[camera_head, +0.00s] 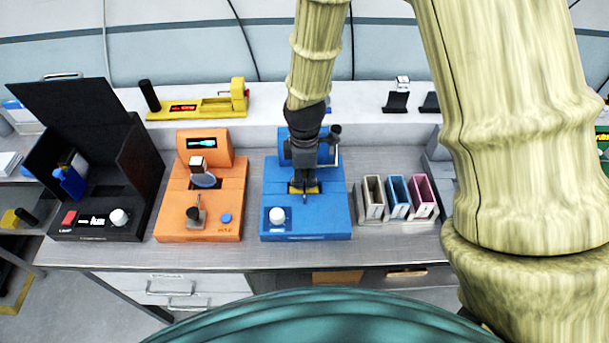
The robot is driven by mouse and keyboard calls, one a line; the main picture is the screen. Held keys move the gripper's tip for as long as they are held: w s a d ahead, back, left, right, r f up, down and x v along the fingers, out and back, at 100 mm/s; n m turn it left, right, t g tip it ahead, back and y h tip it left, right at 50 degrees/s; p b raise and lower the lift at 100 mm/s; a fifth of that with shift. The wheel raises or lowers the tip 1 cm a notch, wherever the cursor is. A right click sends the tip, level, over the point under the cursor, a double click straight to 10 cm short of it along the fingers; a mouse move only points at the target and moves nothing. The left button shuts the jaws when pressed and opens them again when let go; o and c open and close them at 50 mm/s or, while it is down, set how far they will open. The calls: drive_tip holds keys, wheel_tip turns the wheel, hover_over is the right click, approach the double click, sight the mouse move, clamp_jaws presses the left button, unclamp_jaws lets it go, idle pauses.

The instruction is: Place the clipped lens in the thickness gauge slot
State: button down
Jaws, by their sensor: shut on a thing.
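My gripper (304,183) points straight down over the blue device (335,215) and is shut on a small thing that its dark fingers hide. I cannot make out whether that thing is a clipped lens. A yellow piece (313,188) shows around the fingertips at the blue device. A greyish round lens (204,181) under a clip with a pale top (198,163) stands in the orange device (230,190). A yellow device with a red display (215,107) lies on the back ledge. I cannot tell which device is the thickness gauge, and no slot shows clearly.
A black open box (145,165) with a blue clip (70,182) inside stands at left. Beige (374,196), blue (397,196) and pink (421,196) slotted holders stand right of the blue device. A small black stand (396,102) is on the ledge. My arm covers the right side.

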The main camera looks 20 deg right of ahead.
drive_tip(key=shift+f, duration=0.25)
drive_tip(key=c, duration=1.2)
unclamp_jaws()
drive_tip(key=shift+r+b, duration=1.7)
drive_tip(key=shift+r, duration=4.55)
